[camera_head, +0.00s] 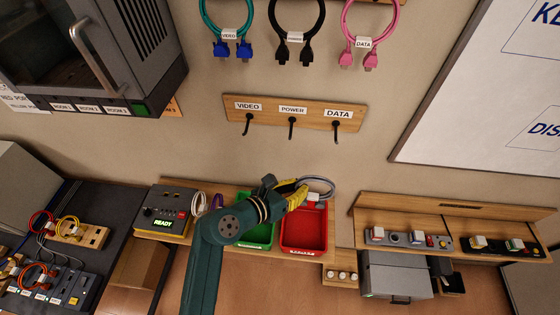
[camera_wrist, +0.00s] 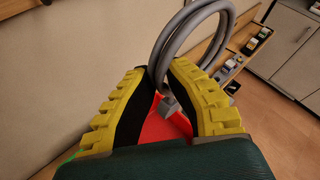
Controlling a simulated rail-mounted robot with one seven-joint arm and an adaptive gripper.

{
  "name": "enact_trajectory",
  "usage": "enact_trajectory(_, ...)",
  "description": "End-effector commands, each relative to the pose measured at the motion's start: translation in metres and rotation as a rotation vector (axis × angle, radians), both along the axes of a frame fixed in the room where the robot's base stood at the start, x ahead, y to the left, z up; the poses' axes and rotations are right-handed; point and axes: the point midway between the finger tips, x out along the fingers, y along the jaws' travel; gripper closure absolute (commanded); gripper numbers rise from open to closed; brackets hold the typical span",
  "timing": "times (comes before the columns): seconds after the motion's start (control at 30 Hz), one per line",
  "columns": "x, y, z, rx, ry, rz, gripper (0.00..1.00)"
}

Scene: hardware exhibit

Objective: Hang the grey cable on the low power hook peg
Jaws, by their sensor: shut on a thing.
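The grey cable (camera_head: 320,185) is a coiled loop with a pale tag, held over the red tray at the back of the bench. In the wrist view the grey cable (camera_wrist: 188,38) rises from between the yellow fingers of my gripper (camera_wrist: 163,75). In the head view my gripper (camera_head: 292,192) is shut on the cable. The low rail (camera_head: 270,108) on the wall carries three black hook pegs labelled VIDEO, POWER and DATA. The low POWER hook peg (camera_head: 291,128) is the middle one and is bare. My gripper is below this rail, apart from it.
Above hang a teal VIDEO cable (camera_head: 228,30), a black POWER cable (camera_head: 295,35) and a pink DATA cable (camera_head: 368,38). A grey cabinet (camera_head: 150,60) juts out at upper left. A red tray (camera_head: 303,232) and green tray (camera_head: 262,234) stand below. The wall between rail and bench is clear.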

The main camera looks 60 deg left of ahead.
Motion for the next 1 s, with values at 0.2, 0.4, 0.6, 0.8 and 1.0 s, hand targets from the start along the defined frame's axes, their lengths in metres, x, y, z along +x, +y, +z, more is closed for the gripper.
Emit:
enact_trajectory(0.2, -0.034, 0.073, 0.020, -0.010, -0.007, 0.054, 1.00)
enact_trajectory(0.4, -0.037, 0.083, 0.019, -0.011, -0.007, 0.057, 1.00)
enact_trajectory(0.6, -0.030, 0.093, 0.017, -0.009, -0.007, 0.057, 1.00)
enact_trajectory(0.8, -0.023, 0.104, 0.016, -0.009, -0.008, 0.058, 1.00)
enact_trajectory(1.0, -0.017, 0.114, 0.014, -0.010, -0.007, 0.057, 1.00)
